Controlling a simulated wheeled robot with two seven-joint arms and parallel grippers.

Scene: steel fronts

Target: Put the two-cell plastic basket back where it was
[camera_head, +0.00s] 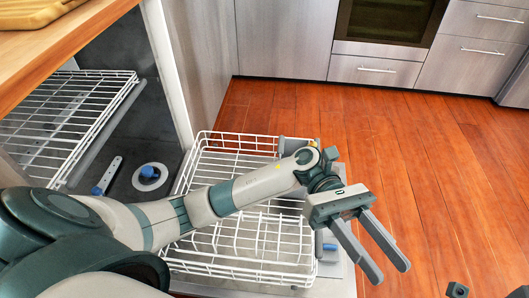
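I cannot clearly make out the two-cell plastic basket. A grey piece (291,146) shows at the back right corner of the pulled-out lower dishwasher rack (240,268), partly behind my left arm; I cannot tell if it is the basket. My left arm reaches across this rack. My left gripper (390,272) is just right of the rack, over the floor side, with its two long grey fingers apart and nothing between them. Small dark parts at the bottom right edge (457,290) may belong to my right gripper; its state does not show.
The white upper rack (65,112) sits inside the open dishwasher, under a wooden counter (60,45). The lower rack stands on the lowered door (335,285). Steel drawers (376,70) and an oven line the back. The wooden floor (430,150) to the right is clear.

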